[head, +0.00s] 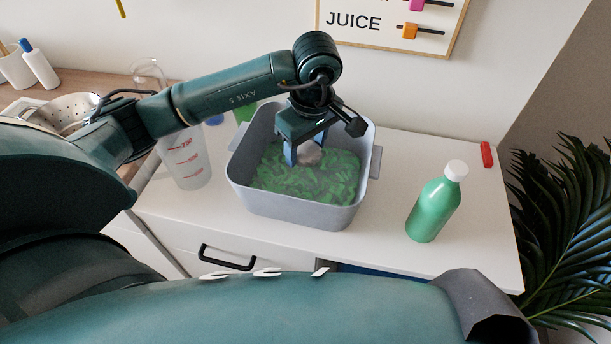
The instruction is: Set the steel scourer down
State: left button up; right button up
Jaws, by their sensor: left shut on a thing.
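The steel scourer (309,154) is a small grey-white lump in the head view. My left gripper (304,154) points down inside the grey tub, shut on the scourer between its blue-tipped fingers. The grey tub (300,207) stands on the white cabinet top and holds a bed of green pieces (305,182). The scourer is just above or touching the green pieces; I cannot tell which. My right gripper is not clearly in view.
A green bottle with a white cap (434,206) stands right of the tub. A clear measuring jug (186,160) stands to its left. A red item (486,154) lies at the back right. A colander (68,112) is at the far left. The white top (393,176) is free between tub and bottle.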

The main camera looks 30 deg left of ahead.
aim_at(305, 181)
pick_arm(q)
notch_tip(305, 181, down, 7)
jog(key=shift+f, duration=0.3)
jog(key=shift+f, duration=0.15)
jog(key=o, duration=1)
jog(key=shift+c, duration=0.2)
